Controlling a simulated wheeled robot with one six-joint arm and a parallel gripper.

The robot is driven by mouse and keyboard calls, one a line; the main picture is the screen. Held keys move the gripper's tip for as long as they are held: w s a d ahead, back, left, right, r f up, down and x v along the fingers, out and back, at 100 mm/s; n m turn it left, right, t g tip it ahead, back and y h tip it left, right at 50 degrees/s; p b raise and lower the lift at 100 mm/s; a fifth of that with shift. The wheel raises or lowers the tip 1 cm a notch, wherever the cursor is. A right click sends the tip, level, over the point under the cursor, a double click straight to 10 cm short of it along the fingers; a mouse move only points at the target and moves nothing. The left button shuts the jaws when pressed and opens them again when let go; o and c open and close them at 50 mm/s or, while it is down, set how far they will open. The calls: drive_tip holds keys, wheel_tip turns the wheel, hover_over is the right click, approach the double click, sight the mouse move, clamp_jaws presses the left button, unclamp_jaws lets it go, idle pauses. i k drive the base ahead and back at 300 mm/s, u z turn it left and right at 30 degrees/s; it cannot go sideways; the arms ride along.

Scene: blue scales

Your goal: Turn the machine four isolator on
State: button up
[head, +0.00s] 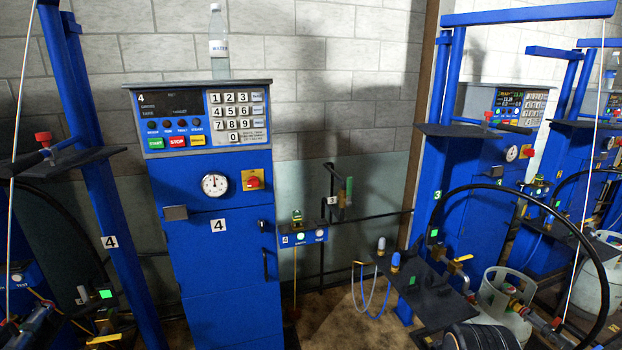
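The blue machine four cabinet (228,265) stands left of centre, marked with a white "4". Its isolator (253,181) is a red rotary knob on a yellow plate, on the upper right of the front beside the round gauge (214,185). The knob is too small for me to read its setting. The display (170,103) above is dark, with only printed labels showing. The keypad (237,115) and the green, red and yellow buttons (176,141) sit on the same panel. My gripper is not in view.
A water bottle (218,45) stands on the cabinet top. A small blue button box (302,237) sticks out right of the cabinet. A blue-framed machine three (437,195) with a black hose (560,212) and a gas cylinder (493,292) stands right. A blue post (95,150) rises at left.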

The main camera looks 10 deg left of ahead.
sight(253, 181)
drive_tip(key=z, duration=0.15)
drive_tip(key=i, duration=1.75)
drive_tip(key=u, duration=2.55)
